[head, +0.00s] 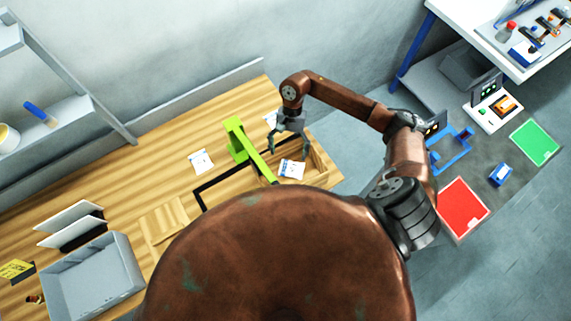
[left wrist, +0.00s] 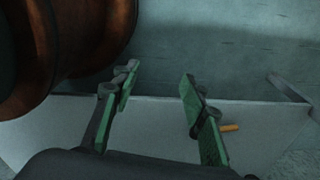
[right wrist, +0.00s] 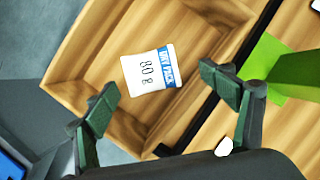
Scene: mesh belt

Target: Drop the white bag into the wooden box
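A white bag with a blue band (head: 292,169) lies inside the wooden box (head: 319,158). In the right wrist view the bag (right wrist: 149,72) rests flat on the floor of the box (right wrist: 78,58), with its print facing up. My right gripper (head: 290,149) is over the box, above the bag. Its fingers (right wrist: 162,95) are spread with nothing between them. My left gripper (left wrist: 158,90) shows only in the left wrist view, open and empty. My body hides the near part of the table.
A lime-green stand (head: 236,137) rises beside the box. Another white bag (head: 201,161) lies on the wooden table, left of the stand. A grey bin (head: 130,268) is at the left. A red pad (head: 464,207) and a blue block (head: 500,174) lie to the right.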

